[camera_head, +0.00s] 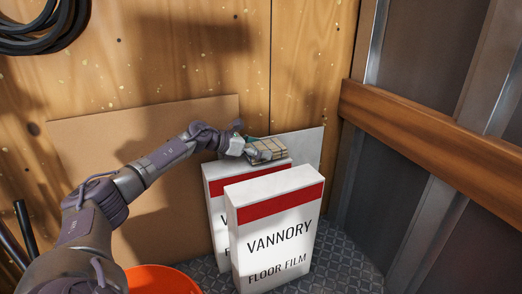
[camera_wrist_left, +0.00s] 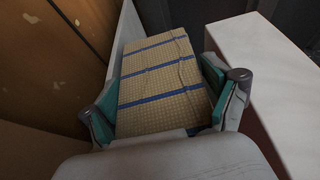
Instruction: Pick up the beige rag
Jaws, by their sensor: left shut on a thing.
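The beige rag (camera_head: 267,150) is a folded cloth with blue stripes at the top of the rear white box, close to the wooden wall. It fills the middle of the left wrist view (camera_wrist_left: 160,85). My left gripper (camera_head: 250,150) reaches it from the left. In the left wrist view my left gripper (camera_wrist_left: 165,98) has its green-padded fingers on both sides of the rag, shut on it. Whether the rag still touches the box below cannot be told. My right gripper is not in view.
A white "Vannory Floor Film" box (camera_head: 275,230) with a red band stands in front of a similar box (camera_head: 217,190). An orange bucket (camera_head: 160,280) is at the bottom. A brown board (camera_head: 80,140) leans on the wall, and a wooden rail (camera_head: 430,130) runs at right.

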